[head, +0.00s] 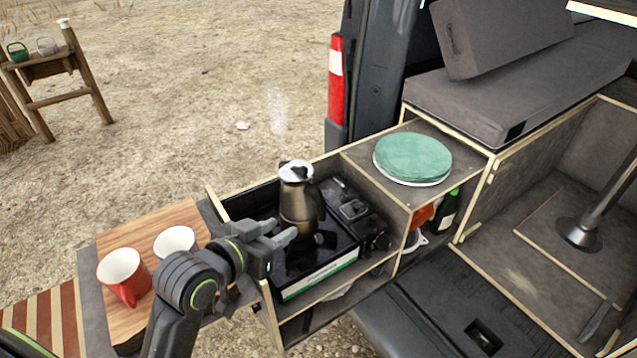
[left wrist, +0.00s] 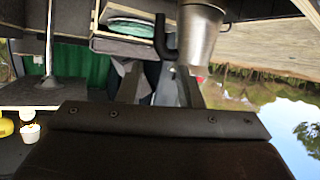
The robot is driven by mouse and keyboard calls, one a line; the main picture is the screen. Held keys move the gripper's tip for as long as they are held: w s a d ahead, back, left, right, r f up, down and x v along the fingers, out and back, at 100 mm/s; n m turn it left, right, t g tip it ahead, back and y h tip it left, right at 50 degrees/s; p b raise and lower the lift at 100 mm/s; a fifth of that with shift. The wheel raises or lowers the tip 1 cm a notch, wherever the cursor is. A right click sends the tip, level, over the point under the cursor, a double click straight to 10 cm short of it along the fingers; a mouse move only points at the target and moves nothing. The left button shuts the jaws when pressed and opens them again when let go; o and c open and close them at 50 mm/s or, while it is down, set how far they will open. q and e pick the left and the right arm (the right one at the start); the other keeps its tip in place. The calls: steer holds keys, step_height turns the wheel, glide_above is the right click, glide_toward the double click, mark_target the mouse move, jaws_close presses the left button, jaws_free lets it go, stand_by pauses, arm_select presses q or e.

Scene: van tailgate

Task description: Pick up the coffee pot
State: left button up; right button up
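The coffee pot (head: 298,205) is silver-grey with a bright lid and a dark handle on its right side. It stands upright on the black camp stove (head: 325,258) in the pull-out kitchen box. My left gripper (head: 282,232) is just in front of the pot, low on its near side. Its two fingers are apart with nothing seen between them. The left wrist view is upside down; there the pot (left wrist: 200,35) and its dark handle (left wrist: 163,38) lie just beyond the fingertips (left wrist: 160,75). I cannot tell whether a finger touches the pot. My right gripper is not in view.
A red mug (head: 123,277) and a white mug (head: 175,241) stand on the wooden board (head: 200,215) left of the stove. A stack of green-topped plates (head: 413,157) sits on the shelf to the right. A green bottle (head: 447,212) stands below it.

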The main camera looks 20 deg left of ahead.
arm_select(q)
steer(key=b, duration=0.4)
glide_toward(318, 207)
steer(key=x, duration=0.4)
steer(key=shift+w+f, duration=0.25)
steer(key=shift+f, duration=0.1)
steer(key=shift+x, duration=3.45)
steer(key=shift+r, duration=0.1)
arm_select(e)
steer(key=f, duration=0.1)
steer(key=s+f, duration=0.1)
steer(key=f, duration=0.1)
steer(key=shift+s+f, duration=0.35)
arm_select(q)
jaws_close()
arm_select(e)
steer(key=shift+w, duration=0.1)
arm_select(q)
steer(key=shift+r, duration=0.2)
